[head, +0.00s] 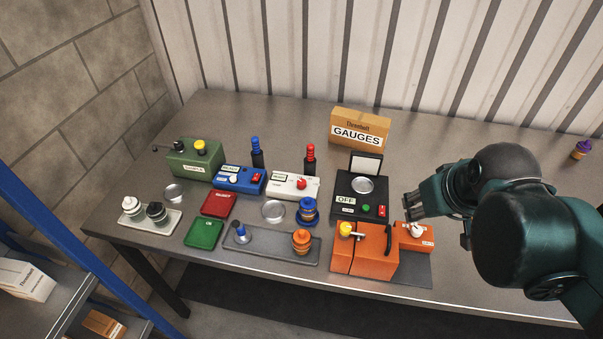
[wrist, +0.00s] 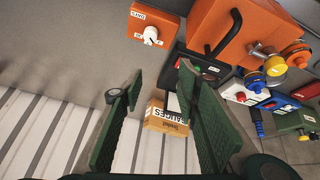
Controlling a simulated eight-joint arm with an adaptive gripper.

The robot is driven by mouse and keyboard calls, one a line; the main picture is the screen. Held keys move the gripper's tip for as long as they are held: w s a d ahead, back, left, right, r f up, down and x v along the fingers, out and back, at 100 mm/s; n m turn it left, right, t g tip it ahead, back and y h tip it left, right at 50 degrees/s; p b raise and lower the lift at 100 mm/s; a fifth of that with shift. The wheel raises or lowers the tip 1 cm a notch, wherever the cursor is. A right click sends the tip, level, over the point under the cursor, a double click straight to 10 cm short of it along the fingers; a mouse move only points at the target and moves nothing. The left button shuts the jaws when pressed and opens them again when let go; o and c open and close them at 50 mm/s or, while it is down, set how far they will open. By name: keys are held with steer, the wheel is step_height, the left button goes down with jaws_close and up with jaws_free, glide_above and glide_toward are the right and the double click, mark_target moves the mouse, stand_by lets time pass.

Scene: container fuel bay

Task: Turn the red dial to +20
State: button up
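The red dial (head: 301,184) sits on top of a white box (head: 283,190) near the middle of the table in the head view. Its scale marks are too small to read, so I cannot tell its setting. My gripper (head: 409,205) is well to the right of the dial, above the table near the orange boxes. In the wrist view my gripper (wrist: 161,75) has its two green fingers spread apart with nothing between them.
A black OFF box (head: 374,211) stands between the dial and my gripper. An orange box with a black handle (head: 375,262) and a small orange box with a white dial (head: 427,241) are nearby.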

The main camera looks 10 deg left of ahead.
steer(key=w+a+r+n+g+p, duration=0.1)
steer(key=w+a+r+n+p, duration=0.2)
steer(key=w+a+n+p, duration=0.3)
steer(key=n+g+p, duration=0.5)
steer(key=n+p, duration=0.6)
steer(key=p, duration=0.2)
glide_above(302, 182)
steer(key=shift+h, duration=0.3)
steer(key=shift+a+f, duration=0.1)
steer(key=shift+f, duration=3.5)
steer(key=shift+f, duration=0.1)
steer(key=shift+f, duration=3.8)
steer(key=c, duration=0.9)
